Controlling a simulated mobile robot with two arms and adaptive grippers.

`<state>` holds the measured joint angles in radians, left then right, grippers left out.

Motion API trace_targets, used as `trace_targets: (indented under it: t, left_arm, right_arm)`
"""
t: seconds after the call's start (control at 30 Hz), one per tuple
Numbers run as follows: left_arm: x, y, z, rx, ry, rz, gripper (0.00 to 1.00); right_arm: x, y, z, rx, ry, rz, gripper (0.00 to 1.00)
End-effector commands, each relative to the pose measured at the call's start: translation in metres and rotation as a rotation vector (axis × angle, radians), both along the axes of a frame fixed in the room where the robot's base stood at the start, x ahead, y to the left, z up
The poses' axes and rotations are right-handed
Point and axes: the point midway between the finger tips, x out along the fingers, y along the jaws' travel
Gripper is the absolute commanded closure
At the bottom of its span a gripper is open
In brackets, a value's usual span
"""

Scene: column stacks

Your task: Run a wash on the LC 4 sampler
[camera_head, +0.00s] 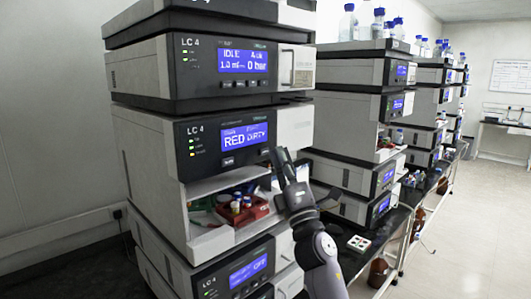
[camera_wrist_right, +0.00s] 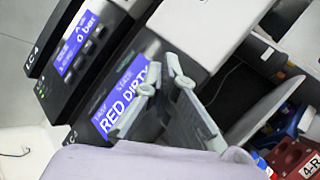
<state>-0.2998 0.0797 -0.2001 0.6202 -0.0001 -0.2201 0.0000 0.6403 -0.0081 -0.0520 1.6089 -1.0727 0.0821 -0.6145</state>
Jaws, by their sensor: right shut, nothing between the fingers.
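The LC 4 sampler (camera_head: 196,151) is the second module down in the near stack, a black front with a blue screen (camera_head: 245,136) reading "RED DIRTY" under a smaller line. Dark buttons (camera_head: 228,161) sit below the screen. Its open bay holds a red rack (camera_head: 243,213) with vials. The rack also shows in the right wrist view (camera_wrist_right: 290,158), with a label starting "4-R". My right gripper (camera_head: 282,156) is shut and empty, just right of the sampler's screen. In the right wrist view my fingertips (camera_wrist_right: 164,76) overlap the screen's end; contact cannot be told. My left gripper is out of view.
Above is another LC 4 module (camera_head: 243,62) showing "IDLE" and "0 bar". Below is one (camera_head: 248,270) showing "OFF". More stacks with bottles (camera_head: 348,24) stand to the right on a dark bench (camera_head: 352,262). The right-hand floor (camera_head: 475,235) is clear.

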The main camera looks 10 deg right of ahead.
Motion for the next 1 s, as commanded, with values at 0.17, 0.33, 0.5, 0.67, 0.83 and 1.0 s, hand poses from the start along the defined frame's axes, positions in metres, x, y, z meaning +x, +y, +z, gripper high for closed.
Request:
trace_targets:
  t: [0.17,0.33,0.5,0.67,0.83,1.0]
  left_arm:
    - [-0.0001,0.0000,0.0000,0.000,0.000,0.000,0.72]
    - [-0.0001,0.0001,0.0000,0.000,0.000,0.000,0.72]
    - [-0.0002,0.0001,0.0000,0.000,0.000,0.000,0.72]
    - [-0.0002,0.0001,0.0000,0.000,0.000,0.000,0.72]
    - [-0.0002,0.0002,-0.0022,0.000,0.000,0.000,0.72]
    - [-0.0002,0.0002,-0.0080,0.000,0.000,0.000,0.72]
  right_arm:
    - [-0.0001,-0.0002,-0.0002,0.000,0.000,0.000,1.00]
    - [-0.0001,-0.0002,-0.0002,0.000,0.000,0.000,1.00]
    - [-0.0001,-0.0002,-0.0002,0.000,0.000,0.000,1.00]
    - [-0.0001,-0.0002,-0.0002,0.000,0.000,0.000,1.00]
    - [0.0012,0.0007,-0.0009,0.000,0.000,0.000,1.00]
    - [0.0057,0.0039,-0.0007,0.001,-0.002,0.001,1.00]
